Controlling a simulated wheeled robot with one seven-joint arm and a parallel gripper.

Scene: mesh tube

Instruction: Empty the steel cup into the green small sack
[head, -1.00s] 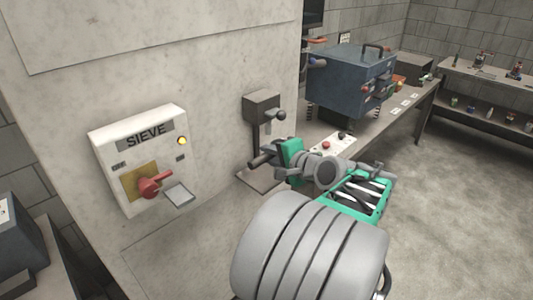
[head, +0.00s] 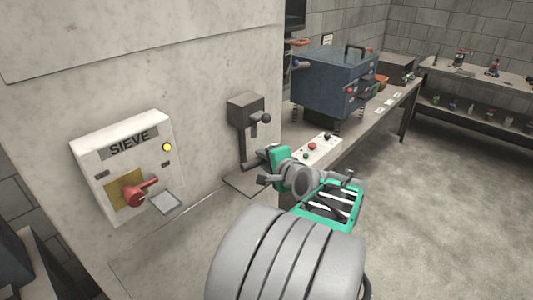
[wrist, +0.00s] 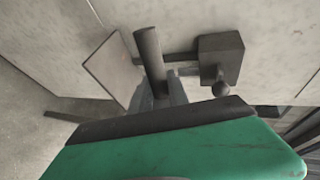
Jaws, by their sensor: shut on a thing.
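My gripper (head: 266,170) is at the end of my green and grey arm, in front of the pale wall. In the wrist view its grey fingers (wrist: 168,92) show past the green housing, shut on a dark grey cylinder (wrist: 149,58). I cannot tell whether this cylinder is the steel cup, nor what is inside it. In the head view it is mostly hidden by the gripper. I cannot make out the green small sack in either view.
A wall device with a dark box (head: 245,107), a ball-ended lever (head: 264,118) and a low plate (head: 238,187) is close beside my gripper. A SIEVE panel (head: 128,165) is left. A blue cabinet (head: 333,82) stands over a bench at right. Open floor (head: 440,190) lies right.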

